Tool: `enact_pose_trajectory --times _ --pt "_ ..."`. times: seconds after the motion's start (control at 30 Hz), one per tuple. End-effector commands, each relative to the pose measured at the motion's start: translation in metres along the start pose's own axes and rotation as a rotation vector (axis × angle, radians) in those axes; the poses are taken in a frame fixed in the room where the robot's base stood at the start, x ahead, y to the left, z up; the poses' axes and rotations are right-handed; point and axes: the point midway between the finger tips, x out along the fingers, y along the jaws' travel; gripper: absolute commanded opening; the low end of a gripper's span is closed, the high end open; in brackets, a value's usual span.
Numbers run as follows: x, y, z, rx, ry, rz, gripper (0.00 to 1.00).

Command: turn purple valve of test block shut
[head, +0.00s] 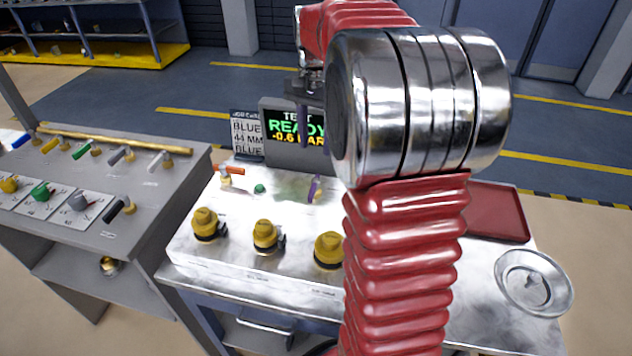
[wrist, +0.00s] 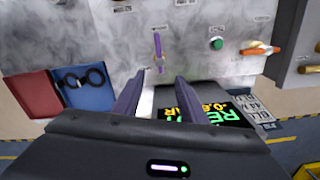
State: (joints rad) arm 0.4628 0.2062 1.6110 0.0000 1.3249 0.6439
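The test block (head: 285,215) has a pale metal top. Its purple valve (head: 314,188) stands near the back, left of my arm. In the wrist view the purple valve handle (wrist: 158,50) is a thin lever running up and down the picture, with a brass fitting at its lower end. My gripper (wrist: 160,79) is open, its two dark fingers apart and pointing toward the valve. The handle lies just beyond the gap between the fingertips, and nothing is held. In the head view my arm hides much of the block's right side, and the fingertips are hard to make out.
A green button (wrist: 216,43) and an orange-handled valve (wrist: 260,50) sit beside the purple valve. Yellow knobs (head: 265,235) line the front. A display (head: 292,125) reads READY, -0.6 BAR. A blue tray (wrist: 88,97) holds black rings, next to a red tray (wrist: 30,95).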

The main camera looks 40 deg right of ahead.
Motion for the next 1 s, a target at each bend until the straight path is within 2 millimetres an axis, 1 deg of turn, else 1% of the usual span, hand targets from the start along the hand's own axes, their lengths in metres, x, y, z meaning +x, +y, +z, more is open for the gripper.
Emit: enact_pose_trajectory --times 0.17,0.37,0.57,1.0 --pt "0.001 0.000 0.000 -0.001 0.000 0.000 0.38" --pt "0.014 0.000 0.000 -0.001 -0.002 0.001 0.38" --pt "0.042 0.001 0.001 -0.001 -0.003 0.002 0.38" --pt "0.110 0.001 0.001 -0.001 -0.003 0.002 0.38"
